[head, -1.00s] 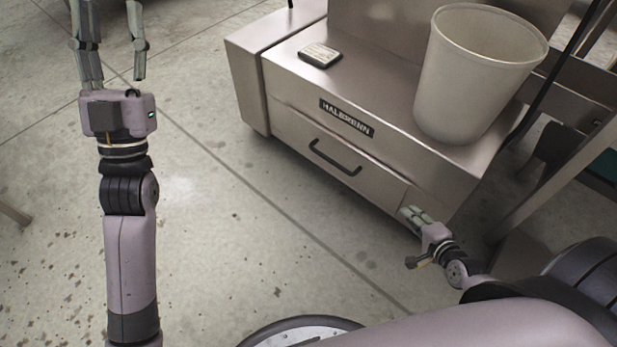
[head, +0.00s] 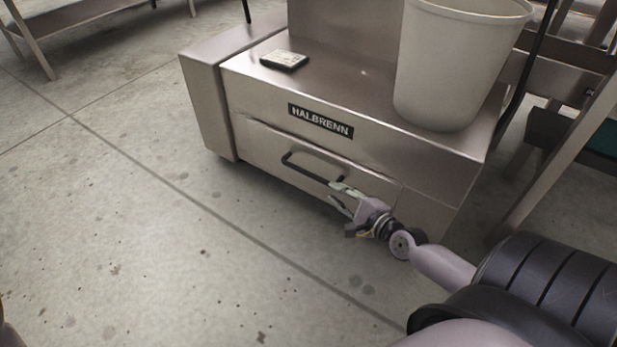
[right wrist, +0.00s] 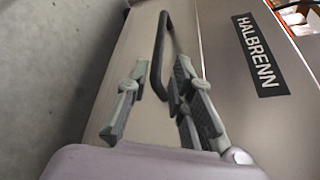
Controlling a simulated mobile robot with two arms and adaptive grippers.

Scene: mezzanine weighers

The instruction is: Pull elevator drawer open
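The elevator drawer (head: 262,147) is a brushed-metal front low in the HALBRENN cabinet (head: 205,110), and it looks shut. Its black bar handle (head: 303,171) also shows in the right wrist view (right wrist: 158,42). My right gripper (head: 338,193) is at the right end of the handle. In the right wrist view its fingers (right wrist: 161,70) are spread, with the near end of the handle between them. I see a gap on the left finger's side; contact on the right side is unclear. My left gripper is out of view.
A beige bin (head: 450,75) and a small dark device with a pale face (head: 284,59) stand on the cabinet ledge. A metal frame leg (head: 565,150) stands to the right. The concrete floor (head: 150,240) before the drawer is clear.

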